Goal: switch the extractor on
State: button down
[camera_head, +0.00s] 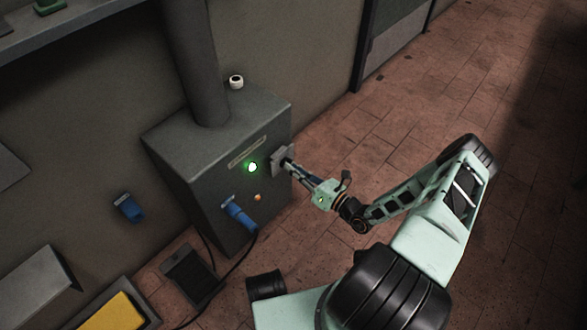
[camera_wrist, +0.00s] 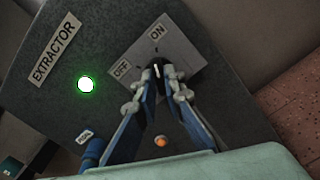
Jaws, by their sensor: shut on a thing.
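The extractor is a dark grey box (camera_head: 185,150) against the wall with a thick duct on top; its label (camera_wrist: 55,48) reads EXTRACTOR. A lit green lamp (camera_head: 252,167) is on its front and also shows in the wrist view (camera_wrist: 86,84). The switch plate (camera_wrist: 185,45) carries OFF at its left and ON at its top. My gripper (camera_head: 289,163) is at this plate, its blue fingers shut on the small dark switch knob (camera_wrist: 157,71). The knob's white mark appears to point up toward ON. The fingertips hide most of the knob.
A blue plug (camera_head: 236,212) with a black cable and a small orange lamp (camera_head: 257,197) are lower on the box. A blue wall fitting (camera_head: 130,208) is to the left. The tiled floor at right is clear.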

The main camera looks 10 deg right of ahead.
jog(key=shift+m, duration=0.6)
jog(key=shift+a, duration=0.1)
jog(key=c, duration=2)
grip_release()
jog(key=v, duration=0.7)
jog(key=shift+s, duration=0.2)
